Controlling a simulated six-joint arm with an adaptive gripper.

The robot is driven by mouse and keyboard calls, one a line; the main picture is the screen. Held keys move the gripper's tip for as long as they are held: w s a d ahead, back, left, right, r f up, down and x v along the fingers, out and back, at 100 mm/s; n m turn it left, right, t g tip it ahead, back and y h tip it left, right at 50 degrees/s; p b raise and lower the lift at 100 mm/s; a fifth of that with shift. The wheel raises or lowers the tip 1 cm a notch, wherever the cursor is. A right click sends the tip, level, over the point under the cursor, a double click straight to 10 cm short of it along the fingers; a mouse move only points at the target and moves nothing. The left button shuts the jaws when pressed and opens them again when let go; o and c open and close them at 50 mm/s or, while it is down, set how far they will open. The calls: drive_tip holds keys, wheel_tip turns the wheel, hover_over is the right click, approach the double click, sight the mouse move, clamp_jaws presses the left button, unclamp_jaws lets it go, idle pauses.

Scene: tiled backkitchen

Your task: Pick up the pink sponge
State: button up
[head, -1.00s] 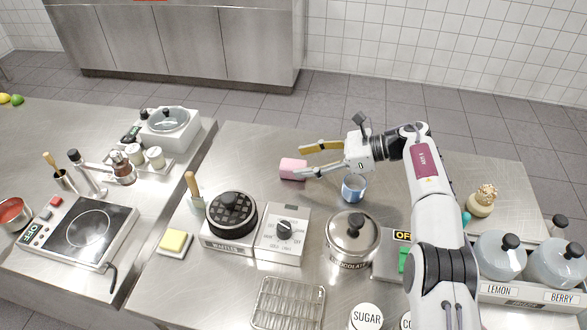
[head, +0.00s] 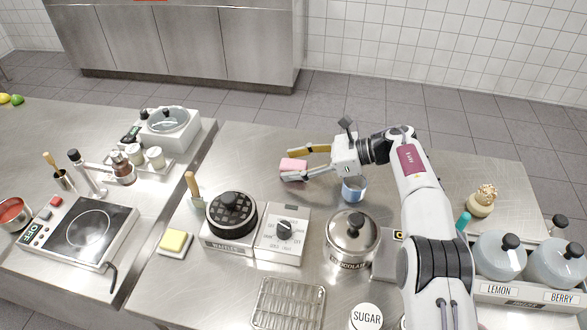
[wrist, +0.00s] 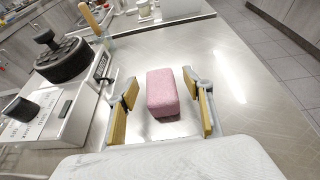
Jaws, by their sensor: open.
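The pink sponge (head: 293,165) lies on the steel counter near its back edge, left of my wrist. In the wrist view the sponge (wrist: 162,93) sits between the two finger pads, with a gap on each side. My gripper (head: 293,162) is open around the sponge; it also shows in the wrist view (wrist: 160,108). In the head view the fingers reach left, one behind the sponge and one in front, partly hiding its lower front.
A blue cup (head: 354,189) stands just below my gripper. The waffle maker (head: 233,214) and the chocolate pot (head: 352,238) stand nearer the front. A yellow sponge (head: 175,241) lies at the left. The counter behind and left of the pink sponge is clear.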

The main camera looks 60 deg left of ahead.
drive_tip(key=shift+x, duration=1.1)
drive_tip(key=c, duration=0.8)
